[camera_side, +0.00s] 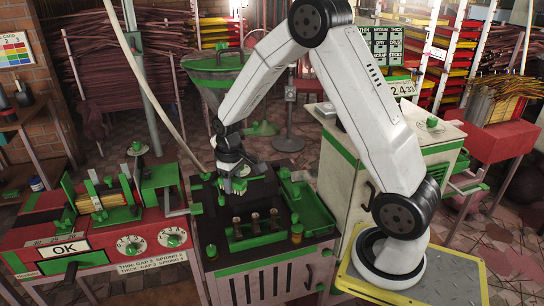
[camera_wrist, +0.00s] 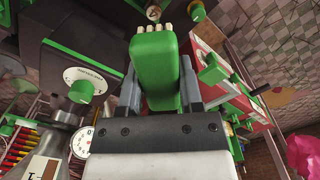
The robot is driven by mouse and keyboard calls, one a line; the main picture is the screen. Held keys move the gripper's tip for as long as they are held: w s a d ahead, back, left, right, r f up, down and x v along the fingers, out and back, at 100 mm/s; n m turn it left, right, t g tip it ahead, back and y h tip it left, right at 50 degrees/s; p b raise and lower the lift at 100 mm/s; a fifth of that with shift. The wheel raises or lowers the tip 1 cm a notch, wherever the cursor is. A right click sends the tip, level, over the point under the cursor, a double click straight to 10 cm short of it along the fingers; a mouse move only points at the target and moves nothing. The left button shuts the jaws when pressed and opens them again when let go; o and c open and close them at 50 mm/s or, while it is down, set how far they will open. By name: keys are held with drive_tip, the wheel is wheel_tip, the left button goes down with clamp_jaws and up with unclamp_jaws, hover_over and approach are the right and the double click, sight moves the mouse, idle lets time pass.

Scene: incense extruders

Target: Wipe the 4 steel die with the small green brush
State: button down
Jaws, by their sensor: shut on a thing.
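My gripper (camera_side: 235,172) is over the dark top of the green-trimmed machine in the side view. In the wrist view its jaws (camera_wrist: 160,85) are shut on the green brush (camera_wrist: 156,65), a rounded green block with pale bristle tufts at its far end. Several small brownish-grey upright pieces, perhaps the dies (camera_side: 255,220), stand in a row in a green rack in front of the gripper. Their markings are too small to read. I cannot tell whether the bristles touch anything.
A green tray (camera_side: 308,205) lies right of the gripper on the machine. A small amber jar (camera_side: 297,233) stands near the rack's right end. The red machine with the OK sign (camera_side: 64,248) is at left. A large funnel (camera_side: 215,66) rises behind my arm.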

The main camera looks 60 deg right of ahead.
drive_tip(key=shift+s+d+f, duration=0.1)
drive_tip(key=shift+f, duration=2.4)
